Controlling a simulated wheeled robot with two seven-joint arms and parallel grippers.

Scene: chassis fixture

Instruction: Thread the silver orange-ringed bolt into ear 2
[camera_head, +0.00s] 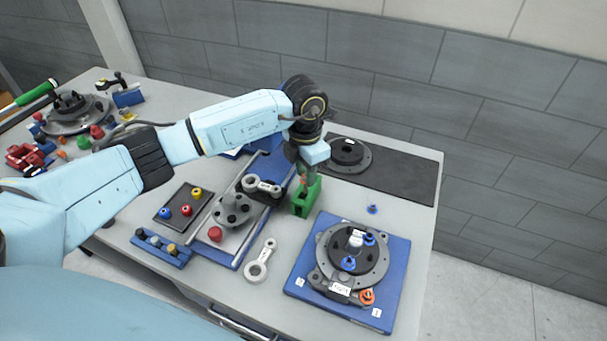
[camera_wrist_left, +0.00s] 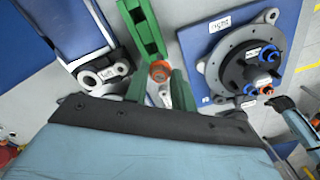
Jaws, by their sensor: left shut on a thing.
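My left gripper (camera_head: 304,178) points down just above the green block (camera_head: 306,199). In the left wrist view its green fingers (camera_wrist_left: 160,88) are shut on the silver orange-ringed bolt (camera_wrist_left: 160,71), with the orange ring toward the green block (camera_wrist_left: 143,28). I cannot tell if the bolt is clear of the block. The round grey chassis (camera_head: 326,260) with ears sits on a blue plate (camera_head: 301,268), to the right of the gripper. An orange-ringed piece (camera_head: 367,297) is at its front right. The ear numbers are too small to read. What looks like my right gripper (camera_wrist_left: 278,103) shows at the right.
Blue-ringed bolts (camera_head: 349,263) stand on the chassis, and one blue piece (camera_head: 372,209) is on the table. A grey link (camera_head: 258,268) and a tray (camera_head: 228,252) with a grey hub lie left. A dark mat (camera_head: 400,178) with a black disc is behind.

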